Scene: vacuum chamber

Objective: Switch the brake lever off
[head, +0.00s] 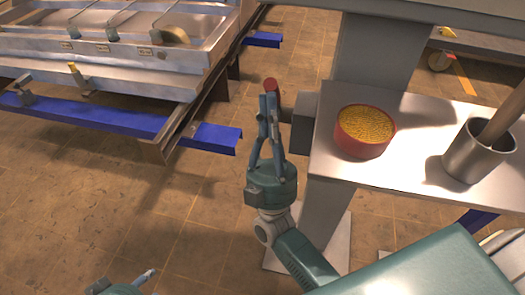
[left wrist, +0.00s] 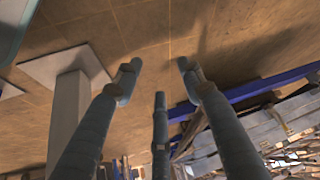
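A round red knob (head: 270,84), which looks like the end of the brake lever, shows in the head view beside the table's post. My right gripper (head: 268,98) points away from me, with its fingertips close together just below the knob. The fingers hide most of what lies under the knob, so I cannot tell whether they grip the lever. A dark block (head: 304,122) sits right of the fingers. My left gripper (head: 146,275) shows only partly at the bottom left of the head view. In the left wrist view it is open and empty (left wrist: 159,75), over the floor.
A metal table (head: 420,112) at the right holds a red round container of yellow grains (head: 364,130) and a metal cup (head: 477,152) with a rod in it. A metal frame with blue beams (head: 85,115) stands at the upper left. The tiled floor between is clear.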

